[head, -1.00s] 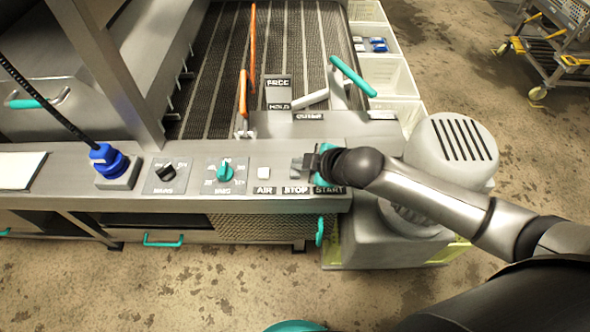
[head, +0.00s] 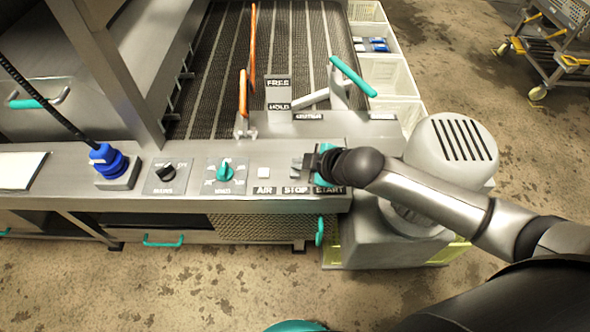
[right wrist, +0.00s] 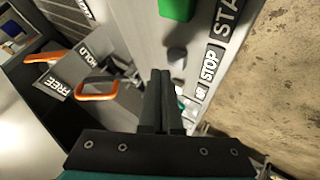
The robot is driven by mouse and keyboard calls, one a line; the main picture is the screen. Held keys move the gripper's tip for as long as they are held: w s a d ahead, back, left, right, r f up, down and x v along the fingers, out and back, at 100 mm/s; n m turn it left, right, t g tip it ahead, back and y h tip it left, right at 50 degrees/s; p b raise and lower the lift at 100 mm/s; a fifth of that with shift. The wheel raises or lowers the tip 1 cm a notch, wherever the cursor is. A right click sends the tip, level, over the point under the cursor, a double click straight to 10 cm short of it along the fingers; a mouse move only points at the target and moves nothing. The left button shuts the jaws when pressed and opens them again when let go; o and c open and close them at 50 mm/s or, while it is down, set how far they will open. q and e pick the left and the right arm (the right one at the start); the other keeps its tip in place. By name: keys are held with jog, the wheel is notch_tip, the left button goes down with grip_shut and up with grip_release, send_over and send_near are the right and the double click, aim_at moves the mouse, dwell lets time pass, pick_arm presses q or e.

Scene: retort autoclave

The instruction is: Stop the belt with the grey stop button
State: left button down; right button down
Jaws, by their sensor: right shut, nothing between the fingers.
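The grey stop button (right wrist: 177,55) is a short round stud on the steel panel, beside the STOP label (right wrist: 209,64) in the right wrist view. In the head view the STOP label (head: 296,190) lies between AIR and START. My right gripper (right wrist: 160,76) is shut and empty. Its fingertips appear close beside the grey button in the wrist view; I cannot tell whether they touch it. In the head view my right gripper (head: 306,162) hovers over the button row and partly covers it. The belt (head: 265,70) runs behind the panel. My left gripper is out of view.
The green start button (right wrist: 177,8) is beside the grey one. A white button (head: 264,172) is above AIR. A teal knob (head: 225,172), a black knob (head: 166,172) and a blue connector (head: 108,160) sit left. An orange handle (head: 243,92) and teal lever (head: 352,75) rise behind.

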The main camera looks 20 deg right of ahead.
aim_at(300, 174)
jog(key=shift+f, duration=0.2)
jog(key=shift+f, duration=0.25)
jog(key=shift+f, duration=0.55)
dwell(0.8)
dwell(0.4)
jog(key=shift+r+p, duration=0.95)
jog(key=shift+p, duration=0.05)
jog(key=shift+r, duration=0.1)
notch_tip(300, 174, up, 5)
jog(key=p, duration=0.5)
jog(key=shift+p, duration=0.4)
